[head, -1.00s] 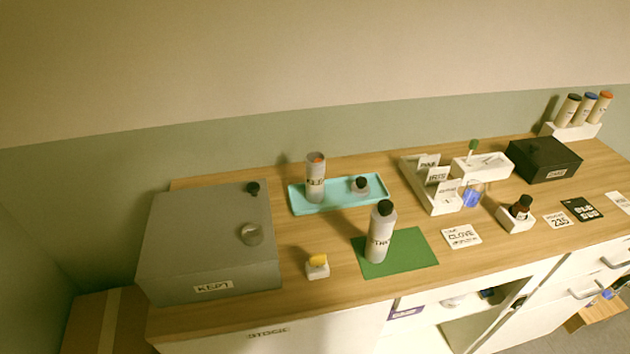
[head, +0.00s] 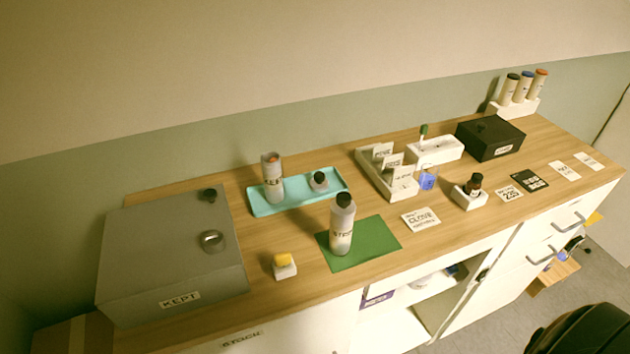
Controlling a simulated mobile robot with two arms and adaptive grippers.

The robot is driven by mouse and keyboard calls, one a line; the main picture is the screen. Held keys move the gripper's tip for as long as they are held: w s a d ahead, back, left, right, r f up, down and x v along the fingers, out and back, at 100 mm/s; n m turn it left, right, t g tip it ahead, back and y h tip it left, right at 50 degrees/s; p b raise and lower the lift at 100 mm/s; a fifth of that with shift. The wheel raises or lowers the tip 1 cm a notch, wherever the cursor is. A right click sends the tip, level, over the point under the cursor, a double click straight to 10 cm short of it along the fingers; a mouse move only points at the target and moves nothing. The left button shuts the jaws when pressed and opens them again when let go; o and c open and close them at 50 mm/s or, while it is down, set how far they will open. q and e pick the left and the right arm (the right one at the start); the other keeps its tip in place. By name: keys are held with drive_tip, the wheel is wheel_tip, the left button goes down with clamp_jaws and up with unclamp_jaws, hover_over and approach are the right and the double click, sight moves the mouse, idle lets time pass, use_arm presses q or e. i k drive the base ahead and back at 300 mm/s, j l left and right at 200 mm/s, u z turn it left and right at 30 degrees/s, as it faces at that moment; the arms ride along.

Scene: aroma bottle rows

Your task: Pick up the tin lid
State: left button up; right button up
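No thing is clearly marked as the tin lid. A small round grey metal piece (head: 212,240) lies on top of the grey box (head: 150,240) labelled KEPT, at the left of the counter. It may be the tin lid, but it is too small to tell. A small black cap-like piece (head: 209,195) sits on the same box, further back. Neither of my grippers shows in the head view.
A grey bottle (head: 341,232) stands on a green mat (head: 375,250). A turquoise tray (head: 295,206) holds another bottle and a small jar. A yellow-topped block (head: 284,266) stands right of the grey box. A black box (head: 490,138) stands at the back right.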

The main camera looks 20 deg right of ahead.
sight(319, 184)
drive_tip(key=k+l+u, duration=0.45)
drive_tip(key=l, duration=0.25)
drive_tip(key=k+l+u, duration=0.45)
drive_tip(key=l, duration=0.15)
